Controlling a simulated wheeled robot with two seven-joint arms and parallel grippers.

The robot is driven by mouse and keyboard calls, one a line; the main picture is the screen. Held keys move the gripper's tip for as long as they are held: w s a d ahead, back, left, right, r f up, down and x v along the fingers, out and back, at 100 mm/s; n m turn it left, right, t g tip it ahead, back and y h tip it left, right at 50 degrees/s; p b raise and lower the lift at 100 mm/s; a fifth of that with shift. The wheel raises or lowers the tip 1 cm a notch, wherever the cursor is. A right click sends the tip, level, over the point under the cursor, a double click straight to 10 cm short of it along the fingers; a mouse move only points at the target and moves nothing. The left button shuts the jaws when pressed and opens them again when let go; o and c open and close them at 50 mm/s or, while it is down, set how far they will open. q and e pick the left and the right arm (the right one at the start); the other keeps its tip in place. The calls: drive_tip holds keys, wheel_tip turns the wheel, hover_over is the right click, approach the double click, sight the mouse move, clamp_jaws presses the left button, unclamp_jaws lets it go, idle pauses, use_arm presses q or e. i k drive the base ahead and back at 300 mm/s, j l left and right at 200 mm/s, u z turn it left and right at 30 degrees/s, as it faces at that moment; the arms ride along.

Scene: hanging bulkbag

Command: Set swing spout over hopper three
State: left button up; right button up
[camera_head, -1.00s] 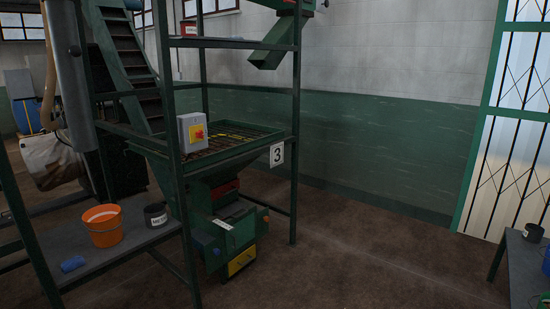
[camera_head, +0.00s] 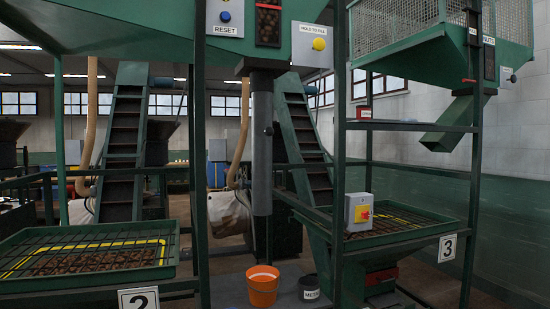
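A grey vertical pipe (camera_head: 262,150), which looks like the swing spout, hangs from a black collar under the green overhead housing (camera_head: 150,28). It has a small dark knob on its side. Its lower end is between the two grated hoppers, behind the bench, and not over either grate. Hopper three (camera_head: 455,232) is at right, marked by a white "3" plate (camera_head: 447,248); its grate has a yellow outline partly hidden behind a grey box with a red knob (camera_head: 358,212). Hopper two (camera_head: 172,270), marked "2" (camera_head: 138,299), is at left with brown material under its grate. Neither gripper is in view.
An orange bucket (camera_head: 262,287) and a dark pot (camera_head: 309,287) stand on a grey bench between the hoppers. Green posts (camera_head: 198,150) frame the front. A green chute (camera_head: 447,135) hangs at upper right. Overhead are a RESET box (camera_head: 225,17) and another labelled box (camera_head: 312,45).

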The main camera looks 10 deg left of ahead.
sight(262, 82)
drive_tip(key=i+l, duration=0.15)
drive_tip(key=i, duration=0.9)
